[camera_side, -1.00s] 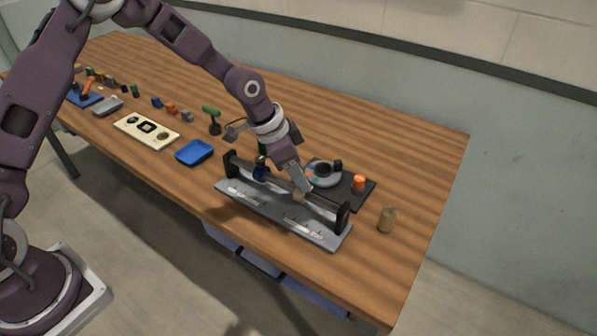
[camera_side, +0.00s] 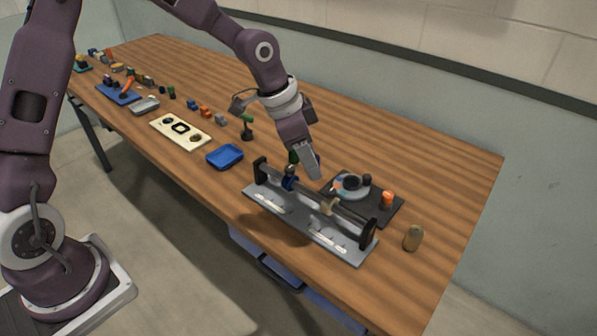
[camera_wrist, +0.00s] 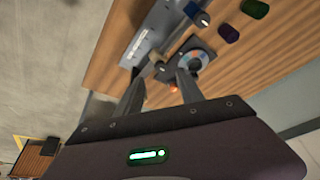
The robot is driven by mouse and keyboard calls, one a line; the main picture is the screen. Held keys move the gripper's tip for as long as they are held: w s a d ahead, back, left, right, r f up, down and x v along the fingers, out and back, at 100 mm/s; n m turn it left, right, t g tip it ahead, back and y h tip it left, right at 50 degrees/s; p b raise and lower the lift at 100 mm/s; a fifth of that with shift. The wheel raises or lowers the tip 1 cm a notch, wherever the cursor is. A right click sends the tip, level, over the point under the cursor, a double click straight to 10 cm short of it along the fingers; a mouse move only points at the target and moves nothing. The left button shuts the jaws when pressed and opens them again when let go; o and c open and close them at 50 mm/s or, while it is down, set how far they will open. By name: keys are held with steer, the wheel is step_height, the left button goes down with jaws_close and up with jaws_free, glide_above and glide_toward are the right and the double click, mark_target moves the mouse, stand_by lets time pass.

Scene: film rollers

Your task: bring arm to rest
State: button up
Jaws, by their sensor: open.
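My gripper (camera_side: 311,172) is above the film roller stand, apart from it, pointing down. In the wrist view the two fingers of my gripper (camera_wrist: 160,90) are spread with nothing between them. The roller stand (camera_side: 284,212) is a grey plate with black end posts and a dark bar between them. The bar carries a blue roller (camera_side: 290,182) near its left end and a tan roller (camera_side: 329,206) nearer the right. In the wrist view the stand's plate (camera_wrist: 150,42) lies beyond the fingertips, with the blue roller (camera_wrist: 196,14) at the upper right.
Behind the stand is a black board (camera_side: 395,209) with a grey round part and an orange knob (camera_side: 387,199). A tan cylinder (camera_side: 413,238) stands to the right. A blue tray (camera_side: 225,157), a cream panel (camera_side: 181,133) and several small parts lie to the left.

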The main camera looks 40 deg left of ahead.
steer(key=s+a+r+n+t+y, duration=0.1)
steer(key=s+a+r+n+y, duration=0.3)
steer(key=s+r, duration=0.8)
steer(key=s+a+r+n, duration=0.1)
steer(key=s+n, duration=0.1)
steer(key=s, duration=0.6)
steer(key=s+a+n+t+h, duration=0.1)
steer(key=s+a+n, duration=0.1)
steer(key=s, duration=0.7)
steer(key=shift+s+r+h, duration=0.2)
steer(key=shift+r+h, duration=0.1)
steer(key=shift+r, duration=0.05)
